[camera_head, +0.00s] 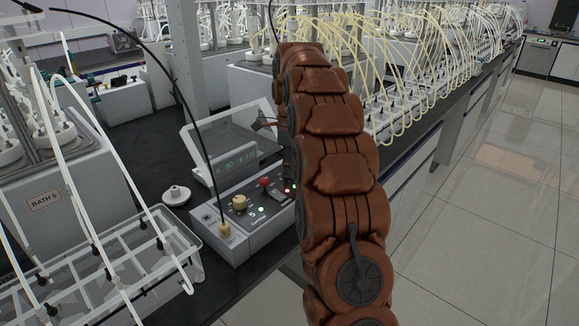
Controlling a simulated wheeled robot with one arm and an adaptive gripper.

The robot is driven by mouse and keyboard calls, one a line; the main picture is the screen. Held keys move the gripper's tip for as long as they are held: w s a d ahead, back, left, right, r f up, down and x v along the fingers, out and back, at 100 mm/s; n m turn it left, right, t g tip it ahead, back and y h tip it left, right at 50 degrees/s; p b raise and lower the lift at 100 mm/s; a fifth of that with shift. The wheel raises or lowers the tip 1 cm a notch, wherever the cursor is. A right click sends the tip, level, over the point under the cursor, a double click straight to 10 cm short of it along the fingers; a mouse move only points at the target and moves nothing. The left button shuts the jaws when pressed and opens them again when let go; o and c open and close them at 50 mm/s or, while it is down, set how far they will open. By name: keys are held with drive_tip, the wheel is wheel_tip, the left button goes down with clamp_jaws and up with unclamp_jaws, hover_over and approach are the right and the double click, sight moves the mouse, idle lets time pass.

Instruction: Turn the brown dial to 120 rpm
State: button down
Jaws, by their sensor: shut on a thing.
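A grey control box (262,239) stands on the dark bench. Its panel carries a cream knob (240,202), a red knob (264,182) and small lit lamps. Its tilted display (236,166) shows green digits, too small to read surely. My brown arm rises from the bottom and covers the right end of the box.
A clear tilted lid (225,125) stands behind the box. A white round piece (176,194) lies on the bench to its left. A bath labelled BATH 5 (45,200) and a clear tubed tray (115,275) fill the left. Open floor (490,210) lies right.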

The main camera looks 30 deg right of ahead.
idle(0.4)
drive_tip(key=c, duration=0.8)
unclamp_jaws()
